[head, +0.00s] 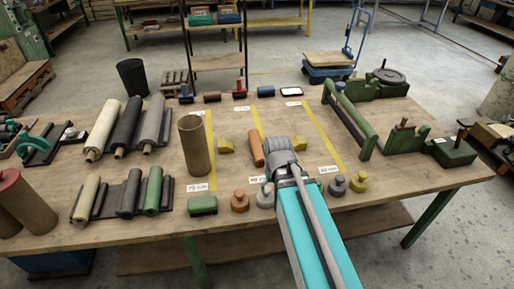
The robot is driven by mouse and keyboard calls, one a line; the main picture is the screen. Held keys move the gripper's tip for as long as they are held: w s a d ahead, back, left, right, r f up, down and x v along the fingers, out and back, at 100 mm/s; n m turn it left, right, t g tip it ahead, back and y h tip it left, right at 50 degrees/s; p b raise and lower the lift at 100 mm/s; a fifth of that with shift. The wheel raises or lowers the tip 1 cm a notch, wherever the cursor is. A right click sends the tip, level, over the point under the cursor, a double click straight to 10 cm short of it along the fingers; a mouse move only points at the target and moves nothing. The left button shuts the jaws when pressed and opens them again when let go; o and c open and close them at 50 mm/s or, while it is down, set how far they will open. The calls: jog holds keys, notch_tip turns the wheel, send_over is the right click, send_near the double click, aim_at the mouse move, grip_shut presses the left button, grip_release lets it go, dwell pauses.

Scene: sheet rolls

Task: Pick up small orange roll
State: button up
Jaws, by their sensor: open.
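My gripper (279,150) is at the end of my teal arm, over the table just right of the roll in the picture. It is open. Its fingertips are mostly hidden by its own grey body, so I cannot tell whether they are around the roll or above it. The roll's left side and upper end show clear of the gripper.
Several larger rolls, including a green one (153,190), lie on racks at the left. A tall brown tube (194,145) stands left of the orange roll. Yellow blocks (226,146) and small weights (240,201) stand nearby. A green frame (349,120) stands at the right.

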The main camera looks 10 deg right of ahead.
aim_at(259, 149)
jog(key=w+r+t, duration=0.1)
jog(key=w, duration=0.6)
jog(key=w+r+t+p, duration=0.1)
jog(key=w, duration=0.7)
jog(key=w+r+t+p, duration=0.1)
jog(key=w+r+t, duration=0.1)
jog(key=w, duration=0.5)
jog(key=shift+w+a, duration=0.1)
jog(key=shift+w, duration=0.05)
jog(key=b+x, duration=0.6)
jog(key=x, duration=0.1)
jog(key=shift+f+b, duration=0.35)
jog(key=shift+b, duration=0.05)
jog(key=shift+w+f+b, duration=0.25)
jog(key=shift+f+b, duration=0.15)
jog(key=shift+b, duration=0.05)
jog(key=shift+f, duration=0.1)
jog(key=shift+d+b+x, duration=0.2)
jog(key=shift+b+x, duration=2.2)
jog(key=shift+x, duration=0.15)
jog(key=shift+w, duration=0.1)
jog(key=c, duration=1.1)
